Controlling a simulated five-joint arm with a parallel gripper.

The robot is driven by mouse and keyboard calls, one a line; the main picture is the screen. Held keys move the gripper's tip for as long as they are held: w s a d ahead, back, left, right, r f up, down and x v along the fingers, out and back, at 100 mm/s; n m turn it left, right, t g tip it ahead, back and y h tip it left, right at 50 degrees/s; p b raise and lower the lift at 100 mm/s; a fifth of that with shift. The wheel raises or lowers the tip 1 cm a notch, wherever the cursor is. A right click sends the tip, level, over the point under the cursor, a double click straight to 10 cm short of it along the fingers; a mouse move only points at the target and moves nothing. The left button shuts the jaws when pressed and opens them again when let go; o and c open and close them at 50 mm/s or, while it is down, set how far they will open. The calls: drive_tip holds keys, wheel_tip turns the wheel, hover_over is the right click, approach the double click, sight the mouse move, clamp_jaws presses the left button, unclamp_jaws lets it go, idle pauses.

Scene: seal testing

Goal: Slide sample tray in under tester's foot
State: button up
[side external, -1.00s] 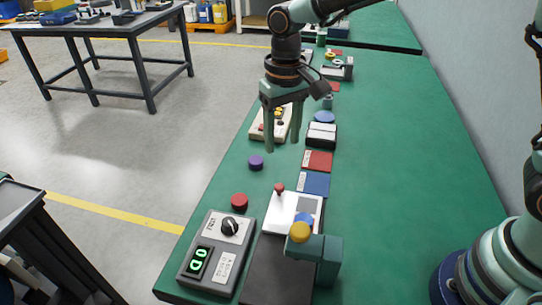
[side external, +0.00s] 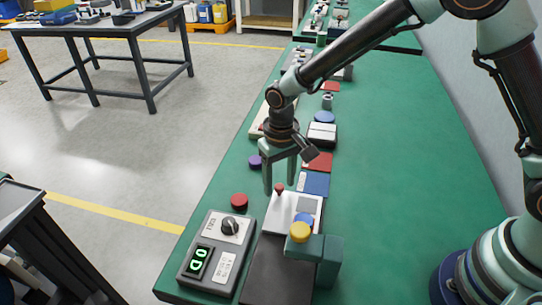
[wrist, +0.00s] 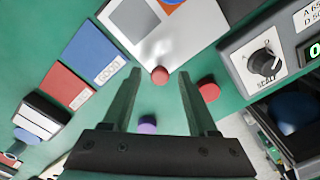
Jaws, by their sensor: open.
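The sample tray (side external: 283,209) is a white plate with a red knob (side external: 280,187) standing at its far end and a blue disc (side external: 303,217) near its other end. It lies at the edge of the tester's black base (side external: 272,277). The tester has a green post (side external: 328,262) and a yellow cap (side external: 299,231) over the tray's near end; its foot is hidden below. My gripper (side external: 279,187) points down, open, its fingertips near the knob. In the wrist view the knob (wrist: 160,75) appears between the fingertips of my gripper (wrist: 159,74); contact cannot be told.
A grey control box (side external: 215,252) with dial and green display stands left of the tester. A red button (side external: 239,201) and purple button (side external: 255,160) are left of my gripper. Blue (side external: 315,184) and red (side external: 318,162) pads lie behind the tray. The bench's right side is clear.

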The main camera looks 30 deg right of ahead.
drive_tip(key=shift+f, duration=0.1)
clamp_jaws()
idle(1.4)
